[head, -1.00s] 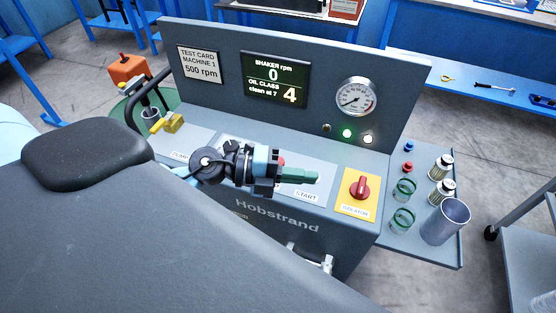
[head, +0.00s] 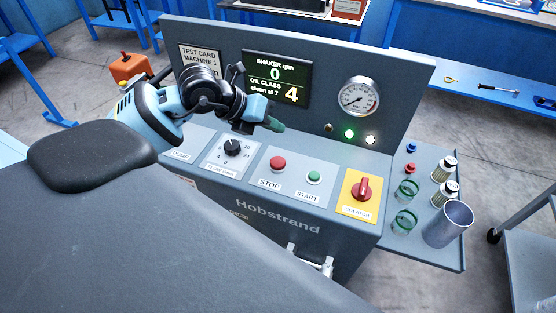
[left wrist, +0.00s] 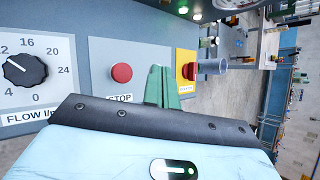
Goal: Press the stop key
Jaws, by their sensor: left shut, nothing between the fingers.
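The stop key is a round red button (head: 278,163) on a light panel marked STOP, to the left of the green START button (head: 314,177). The stop key also shows in the left wrist view (left wrist: 122,73). My left gripper (head: 278,125) is shut and empty, its green fingertips raised above and behind the buttons, in front of the upright panel. It is apart from the stop key. In the left wrist view the green fingers (left wrist: 162,85) stand just right of the stop key and hide the START button. My right gripper is not in view.
The flow knob (head: 233,147) is left of the stop key. The red isolator switch (head: 361,188) is on a yellow plate at right. The display (head: 276,78) reads 0 rpm and oil class 4. A side shelf holds jars and a metal cup (head: 448,223).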

